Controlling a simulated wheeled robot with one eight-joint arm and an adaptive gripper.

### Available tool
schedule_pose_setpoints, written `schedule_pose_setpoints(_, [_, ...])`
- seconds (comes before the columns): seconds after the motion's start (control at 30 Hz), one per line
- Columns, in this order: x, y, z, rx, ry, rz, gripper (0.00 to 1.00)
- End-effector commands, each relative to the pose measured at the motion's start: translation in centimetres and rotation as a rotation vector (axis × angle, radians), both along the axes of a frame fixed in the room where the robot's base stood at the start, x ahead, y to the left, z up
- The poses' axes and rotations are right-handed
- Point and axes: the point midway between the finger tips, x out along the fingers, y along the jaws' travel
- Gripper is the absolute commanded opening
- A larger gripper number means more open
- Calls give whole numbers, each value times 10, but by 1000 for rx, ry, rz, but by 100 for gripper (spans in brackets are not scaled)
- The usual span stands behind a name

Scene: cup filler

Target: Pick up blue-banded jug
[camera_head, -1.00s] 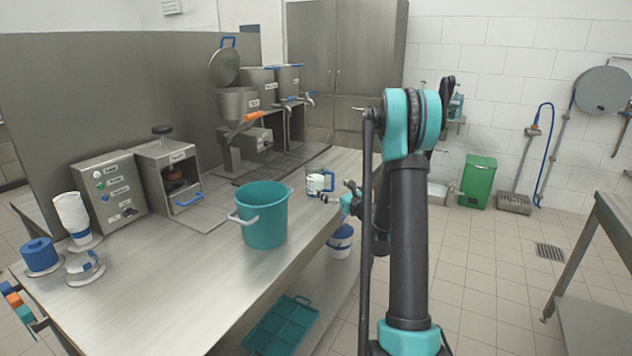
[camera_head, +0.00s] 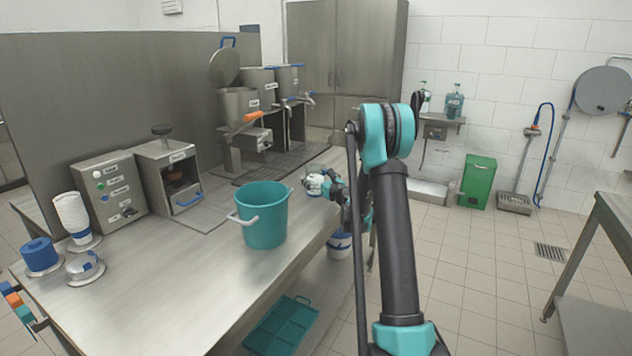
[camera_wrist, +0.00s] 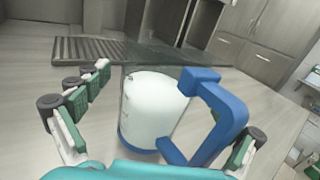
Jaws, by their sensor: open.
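The blue-banded jug (camera_wrist: 152,105) stands upright on the steel table in the wrist view, a clear vessel with white contents and a large blue handle (camera_wrist: 225,115) on its right. My gripper (camera_wrist: 165,115) is open, with one finger left of the jug and the other right of the handle. The jug lies between the fingers; whether they touch it I cannot tell. In the head view the jug (camera_head: 313,184) sits near the table's right edge behind the teal bucket, partly covered by my gripper (camera_head: 330,186).
A teal bucket (camera_head: 264,220) with a pale handle stands on the table just left and nearer. Filling machines with a hopper (camera_head: 238,104) stand behind. A drain grate (camera_wrist: 85,50) lies beyond the jug. The table's near middle (camera_head: 170,290) is clear.

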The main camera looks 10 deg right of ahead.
Motion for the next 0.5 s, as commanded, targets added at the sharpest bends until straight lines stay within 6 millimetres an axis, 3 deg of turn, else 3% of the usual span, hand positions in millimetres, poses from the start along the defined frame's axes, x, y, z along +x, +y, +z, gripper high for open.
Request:
schedule_pose_setpoints(0.23, [3,1,0,0,0,0,95])
schedule_pose_setpoints(0.5, [3,1,0,0,0,0,61])
